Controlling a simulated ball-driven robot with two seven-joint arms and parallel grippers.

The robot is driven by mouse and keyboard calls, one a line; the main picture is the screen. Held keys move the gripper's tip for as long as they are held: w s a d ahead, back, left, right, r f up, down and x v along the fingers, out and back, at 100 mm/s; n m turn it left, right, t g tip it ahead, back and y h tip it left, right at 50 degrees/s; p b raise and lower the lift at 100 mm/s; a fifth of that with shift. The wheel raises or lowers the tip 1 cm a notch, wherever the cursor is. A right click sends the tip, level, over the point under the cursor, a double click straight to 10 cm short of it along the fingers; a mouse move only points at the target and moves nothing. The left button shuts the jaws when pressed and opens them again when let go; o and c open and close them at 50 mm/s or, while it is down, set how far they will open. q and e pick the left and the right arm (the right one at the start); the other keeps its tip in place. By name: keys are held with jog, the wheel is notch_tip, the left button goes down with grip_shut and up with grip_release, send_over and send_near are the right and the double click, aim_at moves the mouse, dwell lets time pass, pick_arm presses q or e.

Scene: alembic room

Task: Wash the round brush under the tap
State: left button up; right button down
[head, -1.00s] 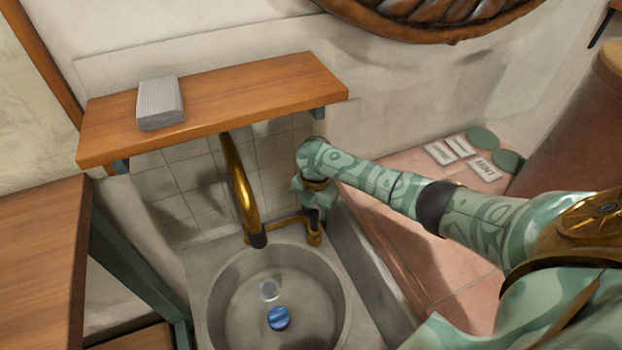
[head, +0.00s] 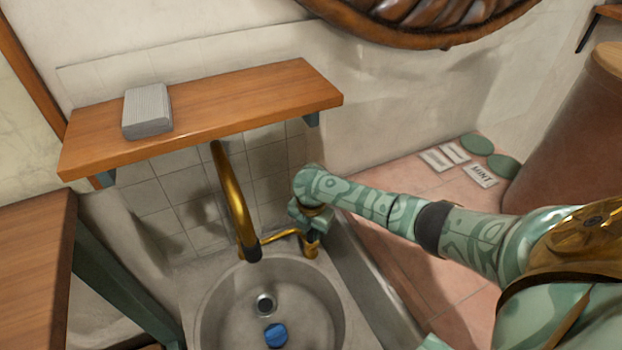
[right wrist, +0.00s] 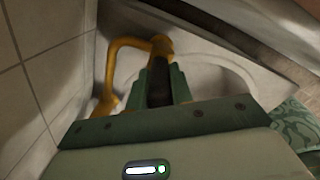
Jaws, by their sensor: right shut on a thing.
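A small round blue thing (head: 276,335), which seems to be the round brush, lies in the grey round sink (head: 214,308), just in front of the drain (head: 265,304). A brass tap (head: 233,195) arches over the sink, its spout end above the back of the bowl. No water stream shows from it. My right gripper (head: 312,232) is at the tap's side fitting, right of the spout. In the right wrist view, its fingers (right wrist: 161,84) are shut on a dark part that looks like the tap handle (right wrist: 159,72). My left gripper is not in view.
A wooden shelf (head: 230,108) with a grey ribbed block (head: 147,112) overhangs the tap. A wooden table (head: 30,270) stands at the left. Green discs (head: 476,144) and small labelled cards (head: 480,175) lie on the pink tiles at right, near a large brown vessel (head: 565,130).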

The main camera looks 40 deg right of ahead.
jog(key=shift+s+r+t+p, duration=0.25)
jog(key=shift+s+t+p, duration=0.2)
jog(key=shift+t+p, duration=0.35)
jog(key=shift+s+a+f+t+h+p, duration=0.1)
jog(key=shift+a+f+t+h+p, duration=0.1)
jog(key=shift+t+h+p, duration=0.15)
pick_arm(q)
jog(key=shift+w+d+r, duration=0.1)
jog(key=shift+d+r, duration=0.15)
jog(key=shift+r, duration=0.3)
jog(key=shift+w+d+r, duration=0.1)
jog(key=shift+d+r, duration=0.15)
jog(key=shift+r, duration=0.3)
pick_arm(e)
jog(key=shift+f, duration=0.1)
jog(key=c, duration=1.2)
grip_release()
jog(key=shift+c, duration=0.2)
pick_arm(q)
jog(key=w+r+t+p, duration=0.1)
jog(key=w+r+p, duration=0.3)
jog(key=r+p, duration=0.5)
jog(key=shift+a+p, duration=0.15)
jog(key=shift+p, duration=0.3)
pick_arm(e)
jog(key=d+v, duration=0.1)
jog(key=v, duration=1.5)
jog(key=shift+a, duration=0.35)
